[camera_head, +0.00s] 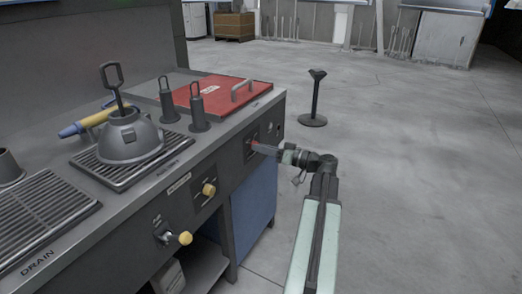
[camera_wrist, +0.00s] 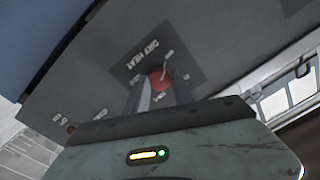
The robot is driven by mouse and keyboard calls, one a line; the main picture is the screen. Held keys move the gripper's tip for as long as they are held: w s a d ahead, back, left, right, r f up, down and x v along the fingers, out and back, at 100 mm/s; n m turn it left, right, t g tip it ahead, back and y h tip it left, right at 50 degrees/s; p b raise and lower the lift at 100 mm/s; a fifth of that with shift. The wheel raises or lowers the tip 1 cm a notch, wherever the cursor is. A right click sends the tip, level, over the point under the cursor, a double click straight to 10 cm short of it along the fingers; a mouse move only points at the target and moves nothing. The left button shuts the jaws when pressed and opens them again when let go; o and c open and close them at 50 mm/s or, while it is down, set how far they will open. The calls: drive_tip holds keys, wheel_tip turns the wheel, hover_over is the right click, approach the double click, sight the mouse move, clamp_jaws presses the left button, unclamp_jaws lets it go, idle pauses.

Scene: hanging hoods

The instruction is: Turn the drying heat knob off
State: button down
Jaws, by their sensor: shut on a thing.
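The drying heat knob is a small round red knob (camera_wrist: 159,79) on a dark plate lettered "DRY HEAT" (camera_wrist: 143,54) in the wrist view. In the head view the red knob (camera_head: 254,143) shows small on the bench's front panel, at its right end. My gripper (camera_wrist: 160,92) reaches the panel, with one finger on each side of the knob, and is shut on it. In the head view my gripper (camera_head: 262,147) points left at the panel. The fingers hide part of the knob and its lower markings, so its exact setting is hard to read.
A red lid (camera_head: 222,94) with a handle, a grey hood (camera_head: 131,137) and dark grates lie on the bench top. A black stand (camera_head: 314,100) is on the floor behind. The floor to the right is clear.

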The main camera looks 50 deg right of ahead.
drive_tip(key=shift+a, duration=0.1)
drive_tip(key=c, duration=1.1)
unclamp_jaws()
drive_tip(key=v, duration=0.7)
drive_tip(key=shift+s, duration=0.4)
